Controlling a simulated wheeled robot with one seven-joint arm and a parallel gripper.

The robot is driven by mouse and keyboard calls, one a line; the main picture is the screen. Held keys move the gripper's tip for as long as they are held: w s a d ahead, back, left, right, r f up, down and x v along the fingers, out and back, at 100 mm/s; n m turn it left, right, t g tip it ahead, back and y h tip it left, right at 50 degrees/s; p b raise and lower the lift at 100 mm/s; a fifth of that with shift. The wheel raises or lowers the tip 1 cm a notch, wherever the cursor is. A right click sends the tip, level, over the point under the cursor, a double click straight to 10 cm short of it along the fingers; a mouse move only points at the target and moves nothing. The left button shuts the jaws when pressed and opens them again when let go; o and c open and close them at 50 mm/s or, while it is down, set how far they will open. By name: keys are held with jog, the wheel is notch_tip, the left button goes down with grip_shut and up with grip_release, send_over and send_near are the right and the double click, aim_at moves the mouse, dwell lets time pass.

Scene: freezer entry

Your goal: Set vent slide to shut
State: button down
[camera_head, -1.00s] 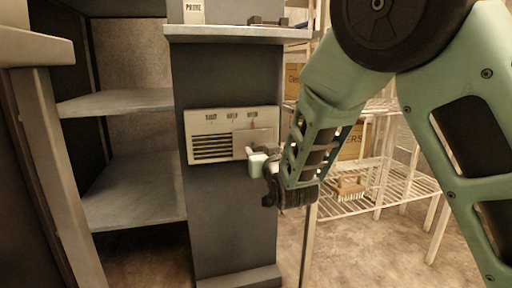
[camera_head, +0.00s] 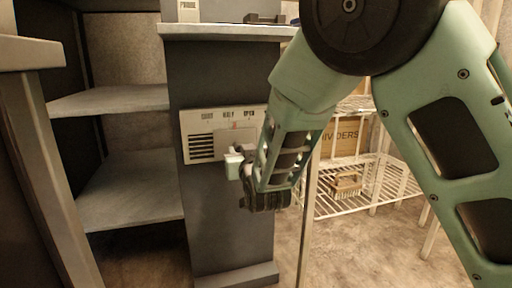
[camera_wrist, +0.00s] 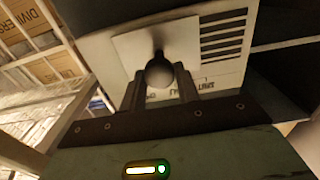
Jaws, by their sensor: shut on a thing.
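The vent panel (camera_head: 198,119) is a pale plate on the dark pillar, with labels SHUT, HALF and OPEN from left to right. Its slide plate (camera_head: 236,137) covers the right part, and dark slots show on the left. A small reddish mark on the slide sits near HALF, slightly to its right. My gripper (camera_head: 236,163) is at the slide's lower edge. In the wrist view the slide (camera_wrist: 136,45) carries a round knob (camera_wrist: 159,72). My gripper (camera_wrist: 161,88) has a finger on each side of the knob and is shut on it.
A grey shelf unit (camera_head: 125,190) stands left of the pillar (camera_head: 225,225). A ledge (camera_head: 225,31) with small items is above the vent. A white wire rack (camera_head: 345,205) with boxes and a brush stands behind my arm at right.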

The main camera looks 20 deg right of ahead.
jog(key=a+p, duration=0.2)
jog(key=a, duration=0.6)
jog(key=c, duration=1.1)
grip_release()
jog(key=shift+a, duration=0.1)
jog(key=shift+o, duration=0.2)
jog(key=shift+s, duration=0.1)
jog(key=s+p, duration=0.5)
jog(key=s, duration=1.2)
jog(key=shift+s, duration=0.15)
